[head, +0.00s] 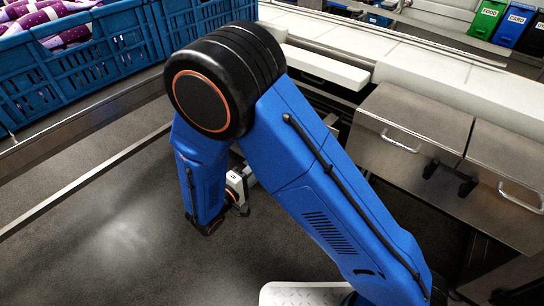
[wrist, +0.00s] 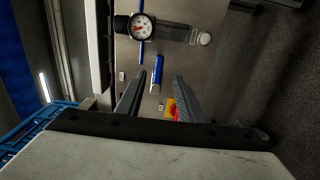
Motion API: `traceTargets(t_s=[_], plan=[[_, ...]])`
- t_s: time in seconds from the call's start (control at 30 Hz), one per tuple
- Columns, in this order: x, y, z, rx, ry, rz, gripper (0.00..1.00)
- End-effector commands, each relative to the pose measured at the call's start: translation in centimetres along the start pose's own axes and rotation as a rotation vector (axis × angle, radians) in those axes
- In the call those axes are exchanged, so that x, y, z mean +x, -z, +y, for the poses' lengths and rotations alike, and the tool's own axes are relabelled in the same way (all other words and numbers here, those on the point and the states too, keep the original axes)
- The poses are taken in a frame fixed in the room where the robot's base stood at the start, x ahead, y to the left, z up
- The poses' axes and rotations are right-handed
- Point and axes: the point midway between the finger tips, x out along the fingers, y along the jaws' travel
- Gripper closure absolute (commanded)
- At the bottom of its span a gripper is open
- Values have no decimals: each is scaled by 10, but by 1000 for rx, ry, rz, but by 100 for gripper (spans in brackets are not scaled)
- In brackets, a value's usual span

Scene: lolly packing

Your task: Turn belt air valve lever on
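In the wrist view, a short blue lever (wrist: 157,70) stands out against a grey panel (wrist: 190,62), just beyond and between my fingertips in the picture. I take it for the belt air valve lever. It runs nearly upright in the picture, tilted slightly. My gripper (wrist: 158,75) is open, with one finger on each side of the lever and a visible gap to both. I cannot tell the depth left between fingertips and lever. In the head view my blue arm hides the lever and panel, and the fingers cannot be made out.
A round pressure gauge (wrist: 138,27) sits above the lever, with a dark fitting beside it. A red and yellow knob (wrist: 172,108) is partly hidden by my right finger. In the head view, blue crates (head: 75,70) stand left and steel boxes (head: 412,130) right. Dark floor (head: 90,235) is clear.

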Motion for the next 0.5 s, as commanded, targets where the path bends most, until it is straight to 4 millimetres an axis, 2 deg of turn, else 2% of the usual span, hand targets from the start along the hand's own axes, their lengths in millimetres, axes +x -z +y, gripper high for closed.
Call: traceTargets(t_s=[0.2,0.5], plan=[[-31,1,0,1,1,3,66],[-45,0,0,0,0,0,66]])
